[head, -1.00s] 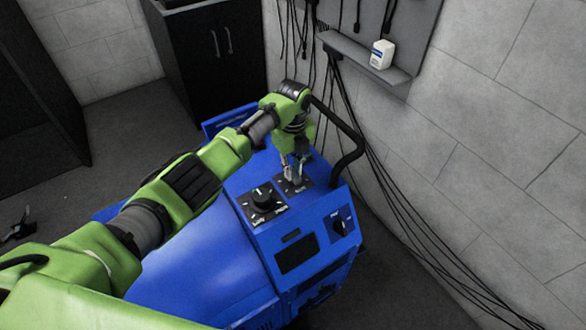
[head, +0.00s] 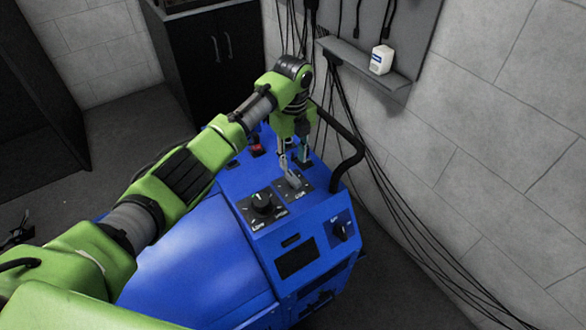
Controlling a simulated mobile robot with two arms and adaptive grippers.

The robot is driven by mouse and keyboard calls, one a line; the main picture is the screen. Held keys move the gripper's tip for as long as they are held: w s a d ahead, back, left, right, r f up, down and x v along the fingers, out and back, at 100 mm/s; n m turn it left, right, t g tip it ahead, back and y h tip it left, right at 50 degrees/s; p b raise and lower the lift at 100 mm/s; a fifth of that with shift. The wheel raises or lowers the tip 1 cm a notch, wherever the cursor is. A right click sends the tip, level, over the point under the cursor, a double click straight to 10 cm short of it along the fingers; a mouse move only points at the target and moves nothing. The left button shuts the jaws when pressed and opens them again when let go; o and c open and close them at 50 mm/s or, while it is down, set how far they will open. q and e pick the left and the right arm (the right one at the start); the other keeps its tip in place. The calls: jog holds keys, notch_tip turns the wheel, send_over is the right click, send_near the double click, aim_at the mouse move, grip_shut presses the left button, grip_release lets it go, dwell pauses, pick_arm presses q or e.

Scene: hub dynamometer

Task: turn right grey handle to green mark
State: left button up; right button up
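The right grey handle (head: 291,179) stands on a small dark plate on top of the blue machine, to the right of the large black knob (head: 262,202). A green mark beside the handle cannot be made out. My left gripper (head: 295,164) points down just above and behind the handle. Its two fingers are spread and nothing shows between them. Whether a fingertip still touches the handle is hard to tell. My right gripper is not in view.
The blue machine (head: 200,268) has another black knob (head: 341,231) on its front panel. A black tube rail (head: 350,160) rises close to my gripper's right. A red button (head: 257,149) lies behind-left. Cables hang along the grey wall.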

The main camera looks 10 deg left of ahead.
pick_arm(q)
notch_tip(320, 180, up, 5)
jog(key=shift+r, duration=0.1)
dwell(0.6)
